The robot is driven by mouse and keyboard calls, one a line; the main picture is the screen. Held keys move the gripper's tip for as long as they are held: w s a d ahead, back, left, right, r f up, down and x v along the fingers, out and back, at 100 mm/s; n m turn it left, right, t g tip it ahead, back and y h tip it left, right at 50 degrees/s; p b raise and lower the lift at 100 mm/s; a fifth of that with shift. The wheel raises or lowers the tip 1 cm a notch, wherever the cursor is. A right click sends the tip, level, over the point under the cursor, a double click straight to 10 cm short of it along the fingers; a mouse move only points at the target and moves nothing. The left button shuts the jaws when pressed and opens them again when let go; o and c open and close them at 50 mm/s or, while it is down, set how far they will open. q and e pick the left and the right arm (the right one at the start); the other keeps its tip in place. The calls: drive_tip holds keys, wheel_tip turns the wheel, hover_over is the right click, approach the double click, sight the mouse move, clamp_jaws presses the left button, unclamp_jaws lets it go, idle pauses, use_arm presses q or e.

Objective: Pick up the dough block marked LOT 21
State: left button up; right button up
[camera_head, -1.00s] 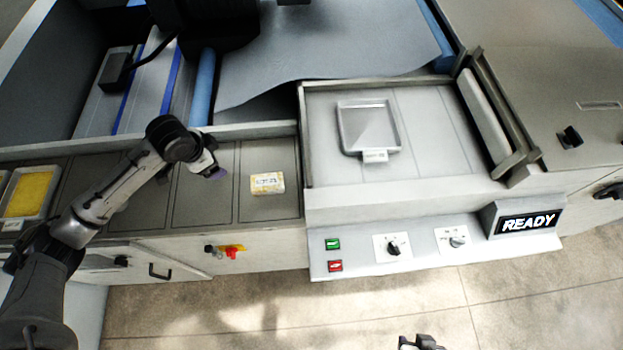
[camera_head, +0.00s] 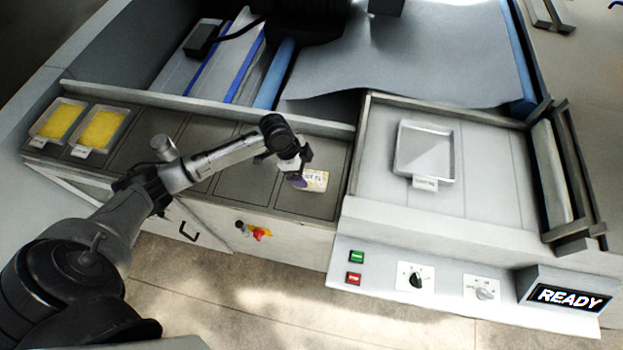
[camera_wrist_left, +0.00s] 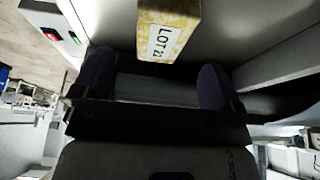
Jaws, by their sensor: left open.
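The pale yellow dough block (camera_head: 317,181) lies on the dark section of the counter, just left of the raised metal bed. In the left wrist view the block (camera_wrist_left: 168,22) shows a white label reading LOT 21. My left gripper (camera_head: 301,179) is at the block's left side in the head view and hides part of it. In the left wrist view my left gripper (camera_wrist_left: 155,78) has its two dark fingers spread wide with nothing between them. The block is just beyond the fingertips, apart from them. My right gripper is not in view.
Two trays with yellow contents, a left one (camera_head: 37,136) and a right one (camera_head: 76,149), stand at the counter's left end. An empty tray (camera_head: 400,163) with a tag sits on the metal bed. Red and yellow knobs (camera_head: 260,235) and a control panel with a READY display (camera_head: 571,297) are in front.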

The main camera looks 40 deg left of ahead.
sight(310, 177)
use_arm(q)
drive_tip(key=shift+p+x, duration=0.3)
drive_tip(key=shift+x, duration=2)
drive_tip(key=shift+w+d+f, duration=0.2)
drive_tip(key=shift+f, duration=0.5)
drive_tip(key=shift+f, duration=0.25)
drive_tip(key=c, duration=1)
drive_tip(key=shift+c, duration=0.8)
drive_tip(key=shift+r, duration=0.15)
